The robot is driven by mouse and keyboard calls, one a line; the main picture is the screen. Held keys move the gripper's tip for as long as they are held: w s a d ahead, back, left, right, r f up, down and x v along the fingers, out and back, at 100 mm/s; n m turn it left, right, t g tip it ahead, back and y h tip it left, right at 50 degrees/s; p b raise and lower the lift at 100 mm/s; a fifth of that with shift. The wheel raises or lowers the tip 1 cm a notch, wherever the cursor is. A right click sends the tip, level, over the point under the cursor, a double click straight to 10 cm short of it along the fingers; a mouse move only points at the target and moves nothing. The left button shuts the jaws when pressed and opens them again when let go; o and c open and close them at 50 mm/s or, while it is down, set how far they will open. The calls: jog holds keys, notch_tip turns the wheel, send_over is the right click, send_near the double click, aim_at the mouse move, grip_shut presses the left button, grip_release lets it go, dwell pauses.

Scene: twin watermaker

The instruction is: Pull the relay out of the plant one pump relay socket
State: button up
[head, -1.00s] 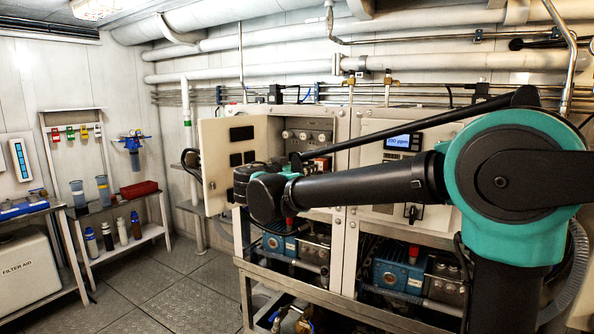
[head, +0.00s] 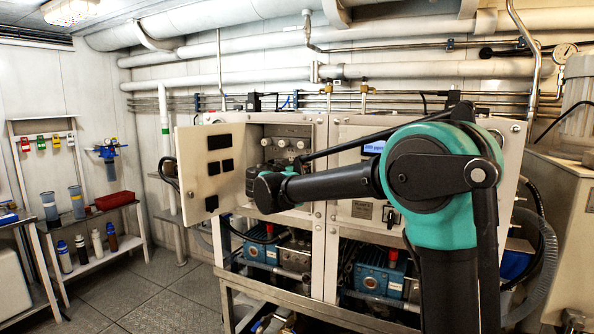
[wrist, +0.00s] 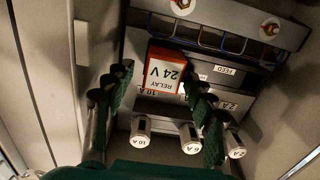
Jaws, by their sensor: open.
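My gripper (wrist: 160,86) is open, with a green ribbed finger on each side of the relay. The right finger looks close to the relay's edge; I cannot tell whether it touches. In the head view my arm reaches into the open cabinet (head: 310,160), and the relay cannot be made out there.
White fuse holders (wrist: 190,138) marked with amp ratings stand just below the relay. The cabinet door (head: 212,172) stands open at the left. Two brass-and-red terminals (wrist: 268,27) are on the rail above. Blue pumps (head: 262,252) sit below the cabinets.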

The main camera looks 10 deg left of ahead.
grip_shut()
dwell(0.6)
jog(key=shift+s, duration=0.1)
jog(key=shift+v, duration=2.75)
jog(key=shift+f, duration=0.15)
